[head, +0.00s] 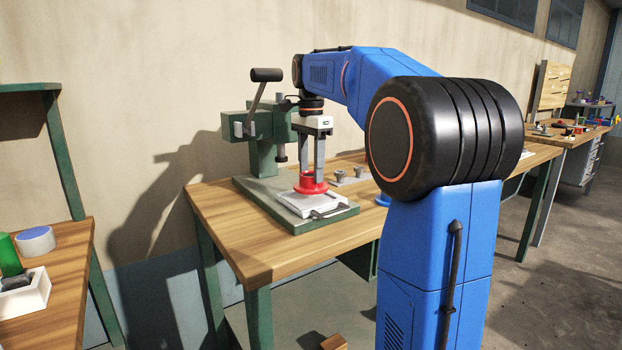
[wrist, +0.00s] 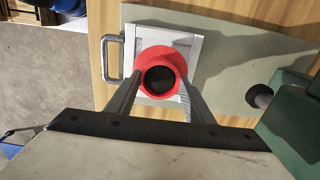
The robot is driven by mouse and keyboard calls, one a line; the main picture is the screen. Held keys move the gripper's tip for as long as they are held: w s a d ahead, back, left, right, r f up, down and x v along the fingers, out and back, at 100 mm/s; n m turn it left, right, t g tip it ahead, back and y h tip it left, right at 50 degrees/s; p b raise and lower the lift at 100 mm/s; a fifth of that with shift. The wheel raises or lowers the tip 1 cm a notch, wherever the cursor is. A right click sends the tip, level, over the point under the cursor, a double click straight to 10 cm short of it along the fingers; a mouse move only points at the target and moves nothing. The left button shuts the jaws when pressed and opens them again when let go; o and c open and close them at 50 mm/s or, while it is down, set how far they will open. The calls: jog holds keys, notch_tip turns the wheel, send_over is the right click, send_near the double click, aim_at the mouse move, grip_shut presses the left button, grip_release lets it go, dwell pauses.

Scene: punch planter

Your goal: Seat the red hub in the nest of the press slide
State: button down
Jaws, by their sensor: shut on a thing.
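The red hub (head: 311,183) is a flanged ring with a dark bore. It is upright at the press slide in the head view, and in the wrist view the hub (wrist: 160,62) lies over the slide's white plate. My gripper (head: 312,172) points straight down and is shut on the hub, one finger on each side. The press slide (head: 297,207) is a white plate with a grey handle, pulled out in front of the green press (head: 263,140). The hub hides the nest, and I cannot tell whether the hub touches the plate.
The press stands on a green base plate (head: 340,216) on a wooden bench (head: 240,250). Small grey metal parts (head: 350,174) and a blue part (head: 383,199) lie to the right. The press lever (head: 266,75) rises at the upper left of my gripper.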

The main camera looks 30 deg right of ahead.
aim_at(311, 176)
jog(key=shift+f, duration=1.35)
jog(key=shift+f, duration=0.1)
jog(key=c, duration=0.9)
grip_release()
notch_tip(311, 176, up, 12)
jog(key=shift+r, duration=0.1)
jog(key=shift+s, duration=0.1)
